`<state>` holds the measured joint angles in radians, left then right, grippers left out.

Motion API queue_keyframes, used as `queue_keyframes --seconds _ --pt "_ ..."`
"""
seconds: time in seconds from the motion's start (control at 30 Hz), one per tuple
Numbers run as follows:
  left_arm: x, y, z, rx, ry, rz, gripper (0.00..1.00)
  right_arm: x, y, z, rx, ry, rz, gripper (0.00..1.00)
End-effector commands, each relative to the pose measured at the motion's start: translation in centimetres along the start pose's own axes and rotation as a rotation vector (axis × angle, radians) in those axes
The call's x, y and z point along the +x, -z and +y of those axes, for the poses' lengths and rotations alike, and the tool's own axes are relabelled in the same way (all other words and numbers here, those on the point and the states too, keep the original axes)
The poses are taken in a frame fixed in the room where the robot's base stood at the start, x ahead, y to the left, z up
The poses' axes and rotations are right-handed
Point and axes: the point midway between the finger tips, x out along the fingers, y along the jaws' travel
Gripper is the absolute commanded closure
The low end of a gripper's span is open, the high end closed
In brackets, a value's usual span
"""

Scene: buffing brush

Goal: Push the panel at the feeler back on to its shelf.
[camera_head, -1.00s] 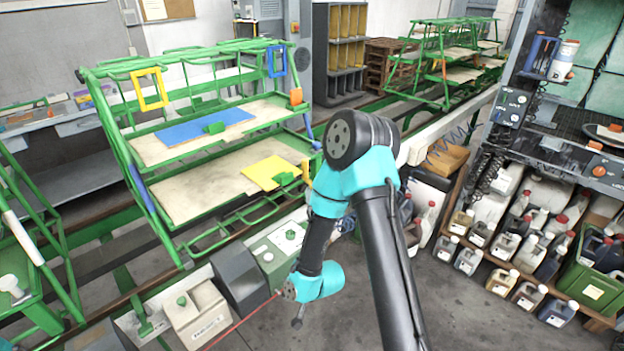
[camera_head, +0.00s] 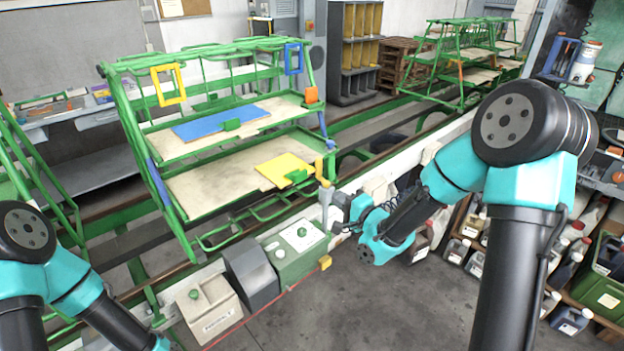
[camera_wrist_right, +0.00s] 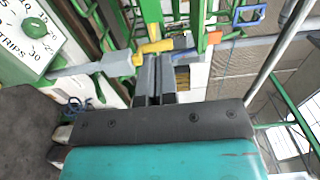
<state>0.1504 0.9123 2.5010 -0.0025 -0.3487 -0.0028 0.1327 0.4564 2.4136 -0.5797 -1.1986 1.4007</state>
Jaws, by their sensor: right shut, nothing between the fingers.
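A yellow panel (camera_head: 280,169) lies on the rack's lower shelf (camera_head: 205,190), at the right end. Its near edge reaches the shelf's front rail by a green clip. The feeler, a grey post with a yellow tip (camera_head: 326,167), stands just right of the panel. The yellow tip also shows in the right wrist view (camera_wrist_right: 155,47). My right gripper (camera_head: 340,212) is beside the post, below and right of the panel, and apart from the panel. In the right wrist view its fingers (camera_wrist_right: 158,76) are together and empty. My left arm shows at lower left; its gripper is out of view.
A blue panel (camera_head: 222,121) lies on the upper shelf. A green box (camera_head: 297,248), a dark grey box (camera_head: 250,277) and a beige box (camera_head: 208,308) line the track in front. Bottles stand on a shelf at right. The floor between is clear.

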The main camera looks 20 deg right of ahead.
Motion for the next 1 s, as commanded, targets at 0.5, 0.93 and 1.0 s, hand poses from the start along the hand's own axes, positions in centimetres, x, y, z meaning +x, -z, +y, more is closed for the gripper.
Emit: queue_keyframes --seconds 0.5,0.93,1.0 --pt "0.0 0.0 0.0 0.000 0.000 0.000 0.31 5.4 -0.1 0.1 -0.001 0.000 -0.002 1.00" --pt "0.0 0.0 0.0 0.000 0.000 0.000 0.31 12.3 -0.1 0.1 -0.002 -0.002 -0.001 1.00" --pt "0.0 0.0 0.0 0.000 0.000 0.000 0.31 13.1 0.0 0.1 -0.002 -0.002 0.000 1.00"
